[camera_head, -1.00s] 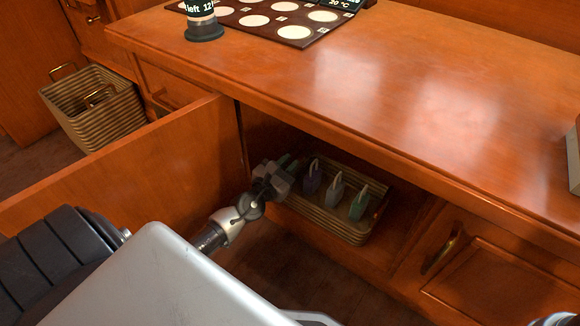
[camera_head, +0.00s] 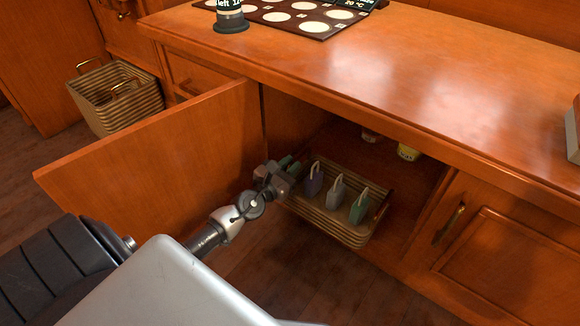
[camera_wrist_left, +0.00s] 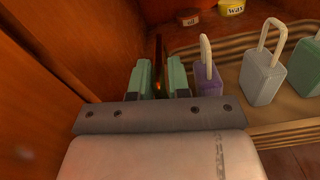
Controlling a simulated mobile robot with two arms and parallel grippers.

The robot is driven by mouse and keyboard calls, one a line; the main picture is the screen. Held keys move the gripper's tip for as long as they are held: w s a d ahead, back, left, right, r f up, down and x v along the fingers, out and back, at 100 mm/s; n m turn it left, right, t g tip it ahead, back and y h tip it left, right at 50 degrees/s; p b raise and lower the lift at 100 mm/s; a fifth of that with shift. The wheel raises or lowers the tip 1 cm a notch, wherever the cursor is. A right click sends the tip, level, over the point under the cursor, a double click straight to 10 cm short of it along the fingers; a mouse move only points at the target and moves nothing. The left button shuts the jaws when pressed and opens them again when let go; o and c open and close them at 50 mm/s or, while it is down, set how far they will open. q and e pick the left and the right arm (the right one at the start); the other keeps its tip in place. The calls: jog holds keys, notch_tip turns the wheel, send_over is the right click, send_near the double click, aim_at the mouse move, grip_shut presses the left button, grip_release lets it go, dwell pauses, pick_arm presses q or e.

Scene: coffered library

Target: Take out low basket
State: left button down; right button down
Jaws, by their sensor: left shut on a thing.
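The low basket (camera_head: 330,228) is a shallow woven tan basket at the open lower cupboard, sticking out past the cupboard's front. It holds a purple, a grey and a green padlock-shaped item, which also show in the left wrist view. My left gripper (camera_head: 290,165) is at the basket's left end. In the left wrist view its green-padded fingers (camera_wrist_left: 159,78) are shut around a thin dark upright part, which looks like the basket's handle. The basket (camera_wrist_left: 285,132) extends to the right of the fingers there. My right gripper is not in view.
The open cupboard door (camera_head: 150,150) stands left of my arm. The desk top (camera_head: 400,80) overhangs the cupboard. A yellow tin (camera_head: 408,152) labelled "Wax" stands inside behind the basket. Another wicker basket (camera_head: 130,105) is on the floor at far left. Floor before the cupboard is clear.

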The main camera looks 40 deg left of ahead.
pick_arm(q)
jog(key=c, duration=1)
grip_release()
jog(key=s, duration=1)
jog(key=shift+s+a+p, duration=0.25)
jog(key=shift+s+p, duration=0.15)
jog(key=shift+p, duration=0.05)
